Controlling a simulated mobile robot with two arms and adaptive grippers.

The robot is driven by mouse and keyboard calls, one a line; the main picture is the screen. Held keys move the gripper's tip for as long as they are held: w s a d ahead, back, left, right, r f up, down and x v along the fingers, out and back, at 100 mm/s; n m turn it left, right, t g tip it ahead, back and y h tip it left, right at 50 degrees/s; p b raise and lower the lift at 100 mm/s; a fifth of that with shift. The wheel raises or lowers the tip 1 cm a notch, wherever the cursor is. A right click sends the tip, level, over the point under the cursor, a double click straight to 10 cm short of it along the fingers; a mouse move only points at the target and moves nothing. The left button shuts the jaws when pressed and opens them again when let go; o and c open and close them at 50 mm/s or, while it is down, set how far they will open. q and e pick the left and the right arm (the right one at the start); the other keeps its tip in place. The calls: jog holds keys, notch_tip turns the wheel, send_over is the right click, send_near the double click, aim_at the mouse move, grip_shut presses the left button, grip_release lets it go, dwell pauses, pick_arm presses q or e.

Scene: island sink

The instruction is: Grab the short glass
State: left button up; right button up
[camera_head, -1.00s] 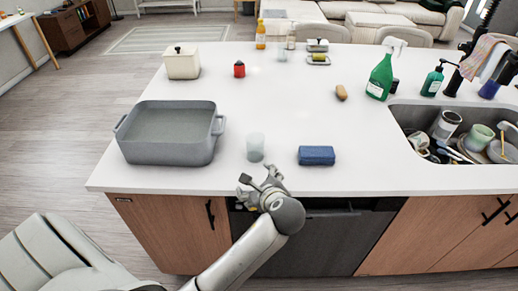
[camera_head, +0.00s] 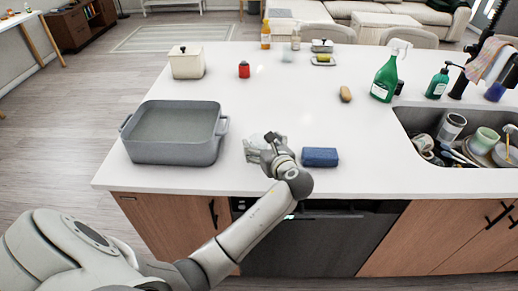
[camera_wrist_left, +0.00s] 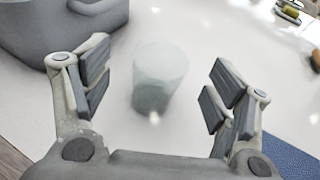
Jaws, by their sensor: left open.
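The short glass (camera_wrist_left: 160,78) is a frosted, pale cup standing upright on the white island top. In the left wrist view it is between and a little beyond the spread fingers of my left gripper (camera_wrist_left: 158,100), with a clear gap on both sides. In the head view my left gripper (camera_head: 263,146) is over the counter near its front edge and hides most of the glass. The left gripper is open and empty. My right gripper is in neither view.
A sink (camera_head: 420,118) with dishes is at the right. The counter (camera_head: 285,100) behind the gripper is clear.

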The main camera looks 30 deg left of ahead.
aim_at(256, 136)
pick_arm(q)
jog(key=x, duration=0.4)
jog(key=shift+w+f+p, duration=0.1)
jog(key=shift+w+p, duration=0.05)
jog(key=shift+p, duration=0.2)
jog(key=shift+c, duration=0.4)
jog(key=shift+c, duration=1.1)
jog(key=c, duration=1.1)
jog(key=shift+o, duration=0.2)
